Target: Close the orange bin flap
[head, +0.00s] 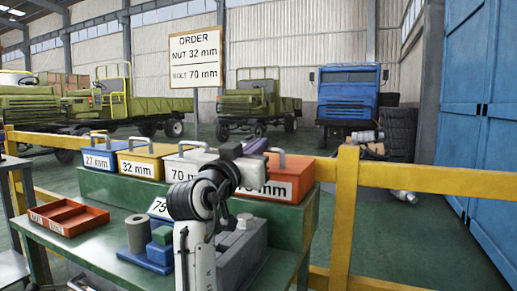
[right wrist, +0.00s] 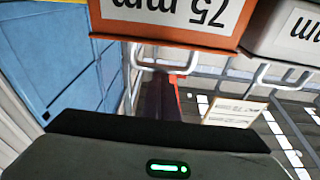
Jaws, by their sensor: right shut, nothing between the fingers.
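The orange bin (head: 288,178) stands at the right end of the bin row on the green bench, partly hidden by my right arm. Its white label and grey handle show. In the right wrist view its labelled face (right wrist: 215,38), reading 75 mm, appears upside down at the top. I cannot tell the angle of its flap. A narrow purple piece with an orange-red edge (right wrist: 172,92) shows beyond the handle. My right gripper (head: 250,168) is shut and empty, close in front of the orange bin. Its fingertips are not clearly visible. My left gripper is not in view.
Blue (head: 105,160), yellow (head: 142,164) and white (head: 180,170) bins stand left of the orange one. A red tray (head: 92,218), a grey cylinder (head: 140,233) and a grey box (head: 240,255) sit on the lower table. A yellow rail (head: 430,178) runs behind.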

